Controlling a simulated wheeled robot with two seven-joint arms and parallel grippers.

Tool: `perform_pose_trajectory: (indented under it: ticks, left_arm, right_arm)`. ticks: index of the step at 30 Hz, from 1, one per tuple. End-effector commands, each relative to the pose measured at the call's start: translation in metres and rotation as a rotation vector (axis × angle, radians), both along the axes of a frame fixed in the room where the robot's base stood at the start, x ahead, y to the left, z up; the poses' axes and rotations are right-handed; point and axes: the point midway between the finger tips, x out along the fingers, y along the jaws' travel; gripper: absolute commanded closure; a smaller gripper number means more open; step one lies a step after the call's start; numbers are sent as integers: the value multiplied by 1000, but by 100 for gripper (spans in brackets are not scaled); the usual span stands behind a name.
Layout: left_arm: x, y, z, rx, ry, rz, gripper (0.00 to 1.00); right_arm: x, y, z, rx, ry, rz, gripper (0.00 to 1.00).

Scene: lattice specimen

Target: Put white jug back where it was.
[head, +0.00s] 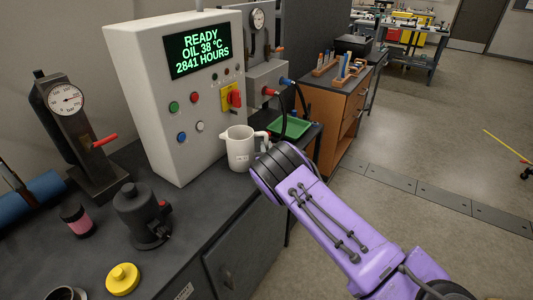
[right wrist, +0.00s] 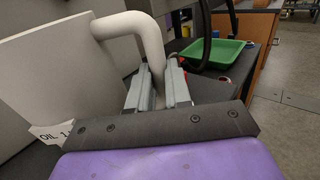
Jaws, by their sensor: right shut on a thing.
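The white jug (head: 240,150) is upright at the front edge of the dark bench, in front of the grey control box. Its handle points right, toward my right arm. In the right wrist view the jug (right wrist: 60,75) fills the left side, with part of an "OIL" label low on it. My right gripper (right wrist: 160,85) is shut on the jug's handle, one finger on each side of it. In the head view the wrist hides the fingers. I cannot tell whether the jug's base touches the bench. My left gripper is not in view.
A green tray (head: 291,127) lies on the bench just right of the jug. The control box (head: 165,120) stands behind it. A dark pump-like device (head: 143,215), a yellow cap (head: 123,279) and a gauge stand (head: 85,140) occupy the left. Bare bench lies left of the jug.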

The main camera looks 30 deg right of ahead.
Motion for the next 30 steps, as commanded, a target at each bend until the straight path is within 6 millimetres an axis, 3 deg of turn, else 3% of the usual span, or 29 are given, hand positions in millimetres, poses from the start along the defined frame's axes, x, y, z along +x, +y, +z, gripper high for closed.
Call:
perform_pose_trajectory:
  ticks: [6,7,9,20,23,30]
  left_arm:
    - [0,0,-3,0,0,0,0]
    - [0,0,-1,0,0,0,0]
    - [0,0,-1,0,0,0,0]
    - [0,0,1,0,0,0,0]
    - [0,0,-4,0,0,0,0]
    - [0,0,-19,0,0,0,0]
  right_arm:
    - [0,0,-3,1,0,1,100]
    - [-1,0,-3,0,3,0,72]
    - [-1,0,-2,1,3,0,56]
    - [-4,3,-1,1,4,1,56]
    - [-19,11,-2,1,4,2,56]
    - [-73,38,-4,0,4,2,56]
